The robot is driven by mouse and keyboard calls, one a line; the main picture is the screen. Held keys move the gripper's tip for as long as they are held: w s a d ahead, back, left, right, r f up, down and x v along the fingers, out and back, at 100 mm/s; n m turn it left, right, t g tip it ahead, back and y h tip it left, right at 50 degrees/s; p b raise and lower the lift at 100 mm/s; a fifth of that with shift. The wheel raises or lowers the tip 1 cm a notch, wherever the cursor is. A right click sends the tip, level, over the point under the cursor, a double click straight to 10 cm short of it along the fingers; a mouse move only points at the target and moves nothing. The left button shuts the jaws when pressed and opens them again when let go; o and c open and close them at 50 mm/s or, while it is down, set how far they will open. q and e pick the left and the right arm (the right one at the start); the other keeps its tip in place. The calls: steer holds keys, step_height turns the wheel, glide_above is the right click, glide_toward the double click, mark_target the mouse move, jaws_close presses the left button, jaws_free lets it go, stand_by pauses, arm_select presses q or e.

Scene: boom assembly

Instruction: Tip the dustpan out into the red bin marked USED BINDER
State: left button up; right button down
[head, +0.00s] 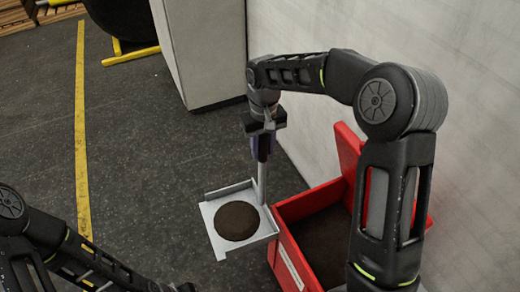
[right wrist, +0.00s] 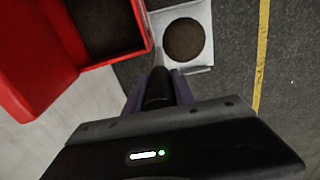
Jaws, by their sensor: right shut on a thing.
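The dustpan (head: 211,208) is a pale grey tray with a low rim and an upright handle (head: 262,182). A round heap of dark brown material (head: 237,221) lies in it. My right gripper (head: 263,155) is shut on the handle, and the pan looks about level, just left of the red bin. The red bin (head: 292,256) has its lid (head: 348,150) open and dark material inside; its label cannot be read. In the right wrist view the dustpan (right wrist: 205,12) is beside the bin (right wrist: 100,62). My left arm is at the lower left, its gripper tips not clearly visible.
A pale cabinet (head: 200,50) stands behind my right gripper, and a light wall (head: 320,110) runs along the right. A yellow floor line (head: 81,130) runs on the left. The dark floor (head: 140,150) between line and dustpan is clear.

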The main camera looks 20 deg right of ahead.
steer(key=w+d+r+n+p, duration=0.2)
steer(key=r+n+p, duration=0.2)
steer(key=r+n, duration=0.3)
steer(key=w+d+r+n+p, duration=0.2)
steer(key=r+n+p, duration=0.3)
steer(key=n, duration=1.1)
step_height(320, 180, up, 4)
steer(key=shift+w+f, duration=0.25)
steer(key=shift+w, duration=0.45)
steer(key=shift+n, duration=0.3)
steer(key=shift+s, duration=0.1)
steer(key=s+d+t+y+b, duration=0.1)
steer(key=s+d+t+b, duration=0.1)
steer(key=s+d+b, duration=0.2)
steer(key=s+d+r+t+y+b, duration=0.1)
steer(key=s+d+t+b, duration=0.2)
steer(key=s+b, duration=0.8)
steer(key=s+d+r+t+y+b, duration=0.1)
steer(key=s+d+t+b, duration=0.1)
steer(key=s+d+b, duration=0.4)
steer(key=shift+s+y+b, duration=0.4)
steer(key=shift+s+b, duration=0.8)
steer(key=shift+b, duration=0.7)
